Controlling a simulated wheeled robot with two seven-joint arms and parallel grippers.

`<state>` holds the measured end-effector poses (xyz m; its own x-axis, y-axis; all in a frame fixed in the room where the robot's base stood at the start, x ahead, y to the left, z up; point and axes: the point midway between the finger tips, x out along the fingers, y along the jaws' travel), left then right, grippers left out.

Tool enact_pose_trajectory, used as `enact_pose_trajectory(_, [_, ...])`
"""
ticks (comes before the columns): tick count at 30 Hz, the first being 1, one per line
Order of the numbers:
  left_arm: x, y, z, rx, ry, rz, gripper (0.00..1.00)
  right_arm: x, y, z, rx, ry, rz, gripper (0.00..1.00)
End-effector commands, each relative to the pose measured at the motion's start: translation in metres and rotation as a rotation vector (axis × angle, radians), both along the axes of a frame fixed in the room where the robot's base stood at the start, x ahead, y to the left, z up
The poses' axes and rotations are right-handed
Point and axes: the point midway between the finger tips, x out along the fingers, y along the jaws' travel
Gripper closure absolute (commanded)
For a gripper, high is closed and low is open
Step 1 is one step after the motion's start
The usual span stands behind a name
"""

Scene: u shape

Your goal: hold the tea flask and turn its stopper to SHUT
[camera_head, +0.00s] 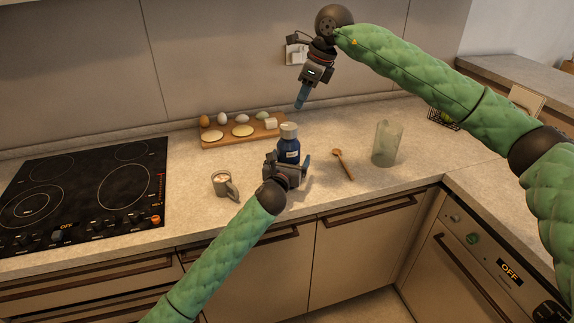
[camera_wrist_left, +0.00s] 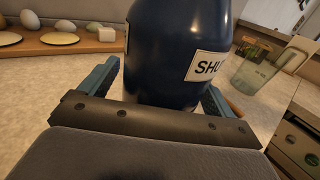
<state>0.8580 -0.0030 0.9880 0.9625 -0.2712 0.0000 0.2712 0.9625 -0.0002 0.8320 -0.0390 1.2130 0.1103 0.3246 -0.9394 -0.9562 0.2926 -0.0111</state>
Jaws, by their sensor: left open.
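The dark blue tea flask (camera_head: 289,151) stands upright on the counter with a pale grey stopper (camera_head: 289,130) on top. In the left wrist view the flask body (camera_wrist_left: 165,55) fills the middle, with a white label (camera_wrist_left: 206,66) reading "SHU", its end cut off by the curve. The stopper is out of that view. My left gripper (camera_head: 288,163) is low in front of the flask, open, with one finger on each side of its body; I cannot tell whether they touch it. My right gripper (camera_head: 301,100) hangs above and behind the flask, clear of the stopper, fingers pointing down; its opening is unclear.
A wooden board (camera_head: 262,133) with eggs and pale discs lies behind. A wooden spoon (camera_head: 345,165) and clear jug (camera_head: 387,144) are to the right. The black hob (camera_head: 88,190) is at far left.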

Motion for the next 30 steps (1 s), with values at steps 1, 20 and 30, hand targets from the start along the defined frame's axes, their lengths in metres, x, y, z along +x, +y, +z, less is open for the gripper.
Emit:
enact_pose_trajectory(1, [0.0025, -0.0009, -0.0002, -0.001, 0.001, 0.0, 0.1, 0.0, 0.0, 0.0, 0.0, 0.0, 0.0, 0.64])
enact_pose_trajectory(20, [0.0051, -0.0015, -0.0005, 0.0, 0.001, 0.0, 0.67, 0.0, 0.0, 0.0, 0.0, 0.0, 0.0, 0.64])
enact_pose_trajectory(30, [0.005, -0.0015, -0.0006, 0.0, 0.001, 0.0, 0.72, 0.0, 0.0, 0.0, 0.0, 0.0, 0.0, 0.64])
